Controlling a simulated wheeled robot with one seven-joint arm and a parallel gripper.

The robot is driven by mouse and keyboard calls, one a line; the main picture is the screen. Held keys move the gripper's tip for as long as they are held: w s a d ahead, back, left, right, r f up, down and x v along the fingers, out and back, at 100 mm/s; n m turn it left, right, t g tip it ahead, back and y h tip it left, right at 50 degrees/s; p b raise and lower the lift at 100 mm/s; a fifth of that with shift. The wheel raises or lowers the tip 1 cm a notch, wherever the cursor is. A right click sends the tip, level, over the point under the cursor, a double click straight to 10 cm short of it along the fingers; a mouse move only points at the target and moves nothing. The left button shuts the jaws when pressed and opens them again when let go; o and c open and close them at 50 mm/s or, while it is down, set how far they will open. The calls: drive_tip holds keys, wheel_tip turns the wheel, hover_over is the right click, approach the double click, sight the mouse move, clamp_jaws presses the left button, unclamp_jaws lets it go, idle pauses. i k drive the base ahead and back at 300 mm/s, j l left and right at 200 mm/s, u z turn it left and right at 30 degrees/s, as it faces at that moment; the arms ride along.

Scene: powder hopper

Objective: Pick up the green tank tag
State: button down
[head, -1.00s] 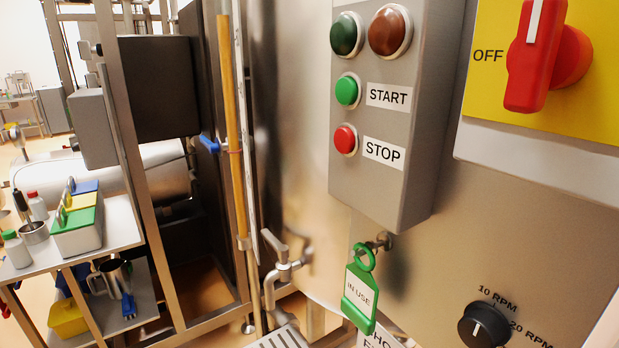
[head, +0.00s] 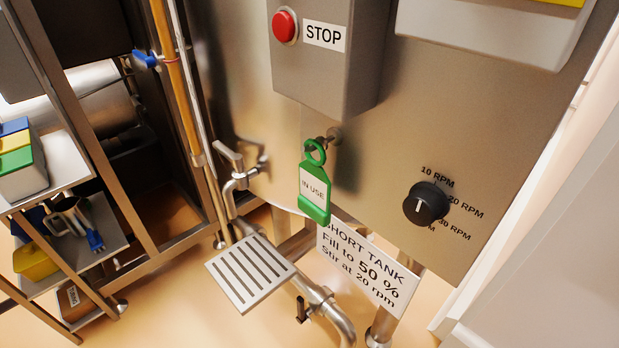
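The green tank tag (head: 315,205) hangs by its ring from a small metal peg (head: 333,134) on the steel tank front, below the control box. It is upright, with a white "IN USE" label facing me. Its lower end overlaps the top edge of the white instruction sign (head: 362,268) in the picture. My gripper is not in view, and nothing touches the tag apart from the peg.
The control box (head: 335,85) with its red STOP button juts out just above the tag. A black speed knob (head: 426,203) is to the right. A tap (head: 237,168) and slotted drip tray (head: 249,271) are to the left. A shelf rack stands far left.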

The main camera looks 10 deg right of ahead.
sight(313, 200)
drive_tip(key=i+l+u, duration=0.1)
drive_tip(key=u, duration=0.3)
drive_tip(key=l+u, duration=0.1)
drive_tip(key=u, duration=0.3)
drive_tip(key=i+l+u, duration=0.1)
drive_tip(key=u, duration=0.3)
drive_tip(key=l+u, duration=0.2)
drive_tip(key=u, duration=0.2)
